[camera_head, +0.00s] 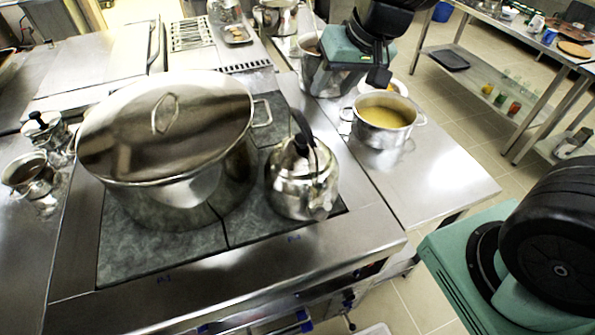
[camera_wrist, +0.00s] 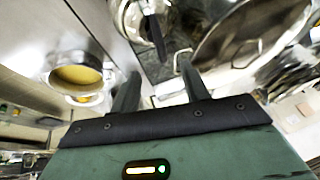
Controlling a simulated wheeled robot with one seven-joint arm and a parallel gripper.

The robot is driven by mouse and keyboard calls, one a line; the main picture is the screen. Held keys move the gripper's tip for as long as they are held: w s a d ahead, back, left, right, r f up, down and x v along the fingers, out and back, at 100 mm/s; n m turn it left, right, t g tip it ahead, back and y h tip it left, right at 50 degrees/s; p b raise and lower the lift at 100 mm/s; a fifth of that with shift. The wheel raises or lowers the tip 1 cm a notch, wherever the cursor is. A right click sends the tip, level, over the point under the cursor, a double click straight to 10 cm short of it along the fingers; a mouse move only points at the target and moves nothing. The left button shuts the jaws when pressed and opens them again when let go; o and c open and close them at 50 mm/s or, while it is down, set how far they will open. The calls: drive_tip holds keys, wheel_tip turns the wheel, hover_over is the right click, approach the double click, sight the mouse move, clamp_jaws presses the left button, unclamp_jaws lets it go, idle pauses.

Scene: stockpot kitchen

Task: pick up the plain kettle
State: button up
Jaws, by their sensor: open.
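A shiny steel kettle (camera_head: 302,178) with a black handle stands upright on the dark stove plate, just right of the large lidded stockpot (camera_head: 165,150). In the wrist view the kettle (camera_wrist: 136,22) is partly cut off at the top edge, its dark handle showing. My gripper (camera_wrist: 158,70) is open, its two fingers apart with nothing between them. The kettle lies beyond the fingertips, not touching them. In the head view my green and black wrist is behind and to the right of the kettle, above the counter; the fingers are hard to make out there.
A steel pot of yellow soup (camera_head: 384,118) stands on the right counter, close to the kettle. Small steel vessels (camera_head: 30,175) stand at the left. More pots (camera_head: 275,17) are at the back. The counter's front right part is clear. A worktable (camera_head: 515,75) stands across the aisle.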

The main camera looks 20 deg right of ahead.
drive_tip(key=b, duration=0.3)
approach(306, 123)
drive_tip(key=x, duration=0.3)
drive_tip(key=s+x, duration=0.1)
drive_tip(key=x, duration=0.1)
drive_tip(key=shift+w+a+f, duration=0.1)
drive_tip(key=shift+w+f, duration=0.05)
drive_tip(key=shift+f, duration=0.25)
drive_tip(key=shift+w+x, duration=0.2)
drive_tip(key=shift+x, duration=1.2)
drive_tip(key=shift+w+x, duration=0.2)
drive_tip(key=shift+x, duration=1.2)
drive_tip(key=shift+r, duration=0.15)
clamp_jaws()
drive_tip(key=shift+r, duration=0.1)
